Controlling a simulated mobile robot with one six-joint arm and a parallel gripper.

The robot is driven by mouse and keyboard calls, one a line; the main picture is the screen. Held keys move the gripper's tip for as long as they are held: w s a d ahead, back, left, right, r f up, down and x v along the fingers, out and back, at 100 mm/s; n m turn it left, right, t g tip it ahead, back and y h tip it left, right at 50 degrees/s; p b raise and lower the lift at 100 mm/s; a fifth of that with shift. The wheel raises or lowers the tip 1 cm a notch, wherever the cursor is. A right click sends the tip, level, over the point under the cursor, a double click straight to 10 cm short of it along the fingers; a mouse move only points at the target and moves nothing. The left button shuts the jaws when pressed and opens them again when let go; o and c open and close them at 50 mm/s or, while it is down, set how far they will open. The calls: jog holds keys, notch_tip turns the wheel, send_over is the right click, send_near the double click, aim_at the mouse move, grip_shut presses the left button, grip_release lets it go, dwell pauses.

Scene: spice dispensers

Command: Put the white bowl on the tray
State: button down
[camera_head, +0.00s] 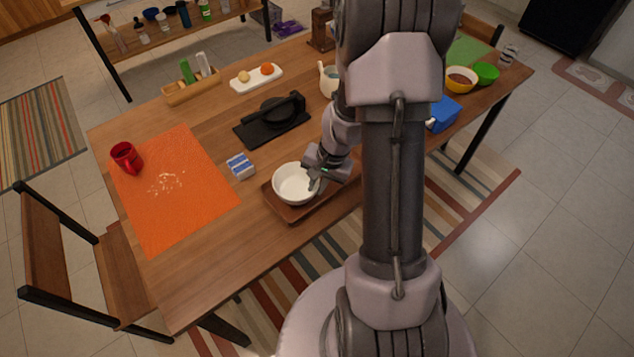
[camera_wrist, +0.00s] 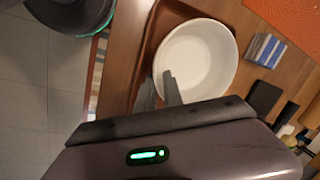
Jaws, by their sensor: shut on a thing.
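The white bowl (camera_head: 294,184) is round, upright and empty, at the left part of the brown wooden tray (camera_head: 290,215) near the table's front edge. From these views the bowl is over the tray; I cannot tell whether its base touches it. My gripper (camera_head: 316,184) is at the bowl's right rim, shut on it. The tray's right part is partly hidden by my arm.
A blue-and-white packet (camera_head: 240,165) lies left of the tray. An orange mat (camera_head: 175,190) with white crumbs and a red mug (camera_head: 126,157) is farther left. A black press-like item (camera_head: 272,120) stands behind. A blue box (camera_head: 443,114) is at right. Bare wood lies in front of the packet.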

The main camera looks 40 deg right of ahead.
jog(key=shift+f+b, duration=0.5)
jog(key=shift+b, duration=0.1)
dwell(0.3)
jog(key=c, duration=1.4)
grip_release()
jog(key=p+v, duration=0.8)
jog(key=v, duration=0.9)
jog(key=a+r+n+t+b, duration=0.1)
jog(key=a+r+n+t, duration=0.15)
jog(key=a+r, duration=1)
jog(key=s+a+r+n, duration=0.1)
jog(key=s+a+r, duration=0.1)
jog(key=s+a, duration=0.1)
jog(key=s+a+r+n, duration=0.1)
jog(key=s+a, duration=0.2)
jog(key=s+a+r+n+t, duration=0.1)
jog(key=s+a+r+n, duration=0.1)
jog(key=s+a, duration=0.2)
jog(key=shift+r+b, duration=0.3)
jog(key=shift+b, duration=0.1)
